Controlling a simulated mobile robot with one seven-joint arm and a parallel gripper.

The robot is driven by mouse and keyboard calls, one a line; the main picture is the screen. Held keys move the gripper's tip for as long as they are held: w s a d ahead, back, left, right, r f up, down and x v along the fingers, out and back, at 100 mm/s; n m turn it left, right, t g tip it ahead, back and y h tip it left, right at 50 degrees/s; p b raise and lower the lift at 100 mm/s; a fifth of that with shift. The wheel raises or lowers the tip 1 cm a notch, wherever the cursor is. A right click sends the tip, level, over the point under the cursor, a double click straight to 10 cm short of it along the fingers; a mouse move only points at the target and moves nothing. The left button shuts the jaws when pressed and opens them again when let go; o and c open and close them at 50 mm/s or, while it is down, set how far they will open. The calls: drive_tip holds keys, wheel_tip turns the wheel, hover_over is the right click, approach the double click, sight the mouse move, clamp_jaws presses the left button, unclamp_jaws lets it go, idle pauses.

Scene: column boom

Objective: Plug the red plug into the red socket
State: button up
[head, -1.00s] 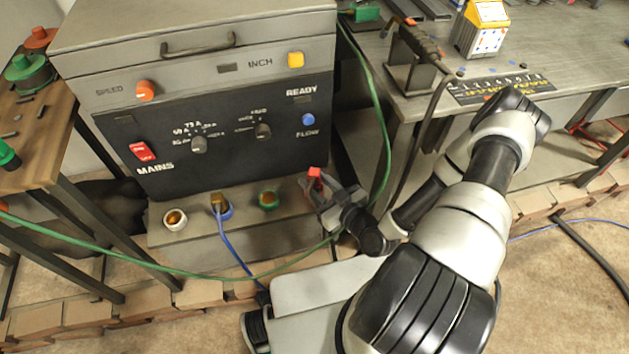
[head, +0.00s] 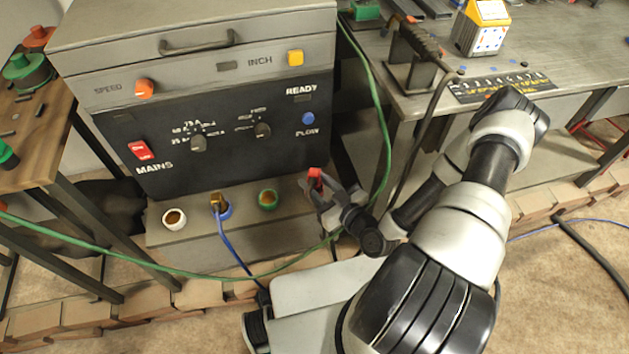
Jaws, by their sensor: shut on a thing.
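The red plug (head: 315,176) is a small red piece between the fingertips of my gripper (head: 312,184), which is shut on it. My gripper holds it at the right end of the socket ledge below the black panel. I cannot make out a red socket; that end of the ledge is partly hidden by my gripper. I cannot tell whether the plug touches a socket.
On the ledge are a white socket (head: 174,219), a blue socket (head: 222,212) with a brass plug and blue cable, and a green socket (head: 268,199). A green cable (head: 381,130) hangs close right of my gripper. A workbench (head: 560,70) stands right.

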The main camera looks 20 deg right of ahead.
drive_tip(key=shift+f+b, duration=0.4)
drive_tip(key=shift+f, duration=0.2)
drive_tip(key=shift+r, duration=0.25)
drive_tip(key=shift+r+p, duration=0.5)
drive_tip(key=shift+p, duration=0.05)
drive_tip(key=shift+r, duration=0.1)
drive_tip(key=shift+f+b, duration=0.75)
drive_tip(key=shift+f, duration=0.1)
idle(0.7)
drive_tip(key=o, duration=0.8)
drive_tip(key=p+v, duration=0.1)
drive_tip(key=v, duration=1)
